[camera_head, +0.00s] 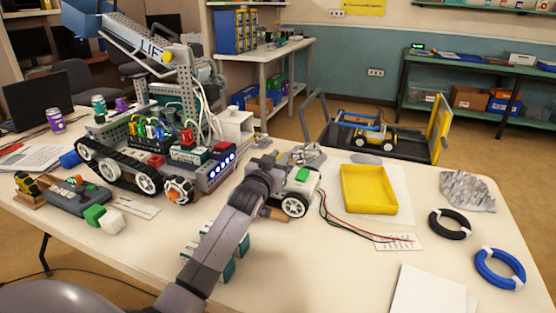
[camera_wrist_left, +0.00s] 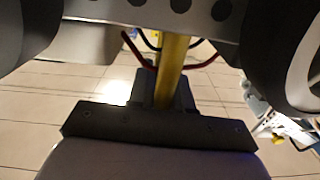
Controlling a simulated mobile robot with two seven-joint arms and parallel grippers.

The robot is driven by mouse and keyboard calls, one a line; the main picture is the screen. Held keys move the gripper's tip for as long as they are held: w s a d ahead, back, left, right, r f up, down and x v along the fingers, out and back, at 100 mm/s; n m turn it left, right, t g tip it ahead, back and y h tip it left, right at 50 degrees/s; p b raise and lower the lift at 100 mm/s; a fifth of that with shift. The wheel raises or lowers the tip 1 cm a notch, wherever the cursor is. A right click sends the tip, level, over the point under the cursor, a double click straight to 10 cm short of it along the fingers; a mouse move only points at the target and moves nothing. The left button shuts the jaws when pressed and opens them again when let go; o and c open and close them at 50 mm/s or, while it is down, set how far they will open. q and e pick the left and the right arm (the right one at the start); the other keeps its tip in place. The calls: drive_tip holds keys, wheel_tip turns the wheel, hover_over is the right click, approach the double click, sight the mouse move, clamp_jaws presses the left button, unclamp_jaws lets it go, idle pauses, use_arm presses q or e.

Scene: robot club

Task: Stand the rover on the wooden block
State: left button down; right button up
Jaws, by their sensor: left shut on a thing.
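The small rover (camera_head: 301,187), with white-hubbed black wheels, a grey body and a green patch on top, is near the middle of the table in the head view. My left gripper (camera_head: 270,171) is at its left side and shut on it; the fingertips are mostly hidden. In the left wrist view the rover's perforated metal plate (camera_wrist_left: 180,12) and dark wheels are close above the gripper (camera_wrist_left: 165,88). A wood-coloured piece, seemingly the wooden block (camera_head: 274,214), shows just below the rover beside my arm. I cannot tell whether they touch. My right gripper is not in view.
A yellow tray (camera_head: 368,190) stands right of the rover, with red and black wires (camera_head: 350,222) before it. Black (camera_head: 453,223) and blue (camera_head: 499,268) cable coils lie farther right. A large tracked robot (camera_head: 160,150) fills the left. Green-and-white boxes (camera_head: 236,268) are partly behind my arm.

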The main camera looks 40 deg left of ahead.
use_arm(q)
drive_tip(key=shift+r, duration=0.2)
drive_tip(key=shift+f, duration=0.35)
drive_tip(key=shift+f+b, duration=0.15)
drive_tip(key=shift+b, duration=0.15)
drive_tip(key=c, duration=1)
unclamp_jaws()
drive_tip(key=shift+f, duration=0.25)
drive_tip(key=shift+c, duration=0.2)
